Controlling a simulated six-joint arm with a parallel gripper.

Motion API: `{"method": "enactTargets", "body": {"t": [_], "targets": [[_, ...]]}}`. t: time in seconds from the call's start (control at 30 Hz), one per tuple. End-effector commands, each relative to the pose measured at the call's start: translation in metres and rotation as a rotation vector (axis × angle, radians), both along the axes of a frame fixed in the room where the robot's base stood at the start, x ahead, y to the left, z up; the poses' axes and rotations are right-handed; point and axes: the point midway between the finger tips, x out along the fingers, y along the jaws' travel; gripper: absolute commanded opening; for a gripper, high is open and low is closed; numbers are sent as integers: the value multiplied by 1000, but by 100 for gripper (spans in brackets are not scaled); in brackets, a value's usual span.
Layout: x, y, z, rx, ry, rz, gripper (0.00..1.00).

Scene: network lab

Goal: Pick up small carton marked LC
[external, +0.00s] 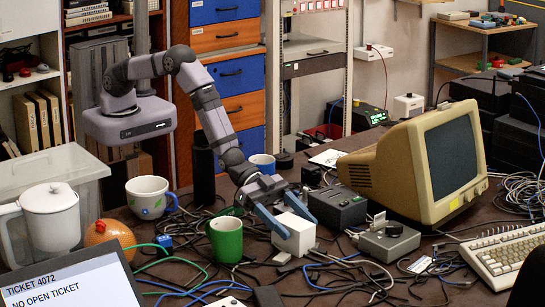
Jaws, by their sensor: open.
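A small white box-shaped carton (295,240) stands on the dark table near the middle of the external view. I cannot read any LC mark on it. My gripper (285,222) reaches down to it from the upper left, with blue fingers open. One finger lies along the carton's left side and the other near its upper right side. I cannot tell whether either finger touches it. Part of the carton's top is hidden by the fingers.
A green mug (226,240) stands close left of the carton. A grey box with a knob (387,242) and a dark device (337,208) are to the right, before a beige monitor (420,165). Loose cables clutter the table. A white cup (148,198) stands farther left.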

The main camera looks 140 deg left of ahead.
Motion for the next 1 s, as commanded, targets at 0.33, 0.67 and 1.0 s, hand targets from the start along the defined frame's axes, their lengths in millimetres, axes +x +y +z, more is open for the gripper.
{"method": "enactTargets", "body": {"t": [0.33, 0.67, 1.0], "targets": [[0, 0, 1, 0, -3, 0, 17], [1, 0, 9, 0, -6, 0, 17], [1, 0, 53, 0, -7, 0, 17]]}}
